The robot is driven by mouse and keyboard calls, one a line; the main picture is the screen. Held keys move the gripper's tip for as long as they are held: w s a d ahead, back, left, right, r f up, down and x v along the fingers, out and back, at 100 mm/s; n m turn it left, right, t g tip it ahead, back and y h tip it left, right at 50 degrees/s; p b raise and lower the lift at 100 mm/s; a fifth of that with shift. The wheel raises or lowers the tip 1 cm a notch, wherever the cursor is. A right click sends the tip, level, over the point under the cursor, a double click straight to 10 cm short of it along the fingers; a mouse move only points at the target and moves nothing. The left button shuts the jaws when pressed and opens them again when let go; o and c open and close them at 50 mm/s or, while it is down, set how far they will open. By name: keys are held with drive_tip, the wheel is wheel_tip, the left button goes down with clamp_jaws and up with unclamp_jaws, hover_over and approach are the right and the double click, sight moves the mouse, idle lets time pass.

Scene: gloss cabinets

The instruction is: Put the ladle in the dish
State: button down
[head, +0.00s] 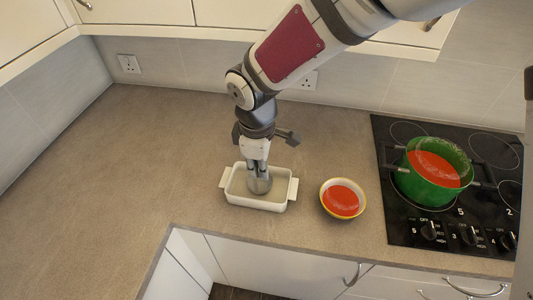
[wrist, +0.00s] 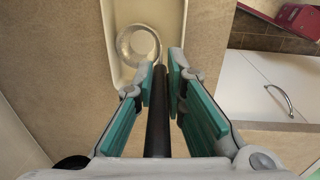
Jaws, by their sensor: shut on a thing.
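The dish (head: 255,204) is a white rectangular dish with a handle at each end, standing on the counter. It also shows in the wrist view (wrist: 183,30). My gripper (head: 257,167) points down over the dish. In the wrist view, my gripper (wrist: 162,78) is shut on the dark handle of the ladle (wrist: 157,128). The ladle's round metallic bowl is at the far end of the handle, within the dish outline. In the head view the ladle's bowl (head: 260,184) is low inside the dish. Whether it touches the dish floor, I cannot tell.
A yellow-rimmed bowl with red contents (head: 342,199) stands right of the dish. A green pot (head: 428,178) with red contents sits on the black hob (head: 400,230). The counter to the left (head: 130,170) is clear. The counter's front edge lies close below the dish.

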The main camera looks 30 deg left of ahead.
drive_tip(key=shift+f, duration=0.15)
drive_tip(key=c, duration=1.6)
unclamp_jaws()
drive_tip(key=shift+c, duration=0.2)
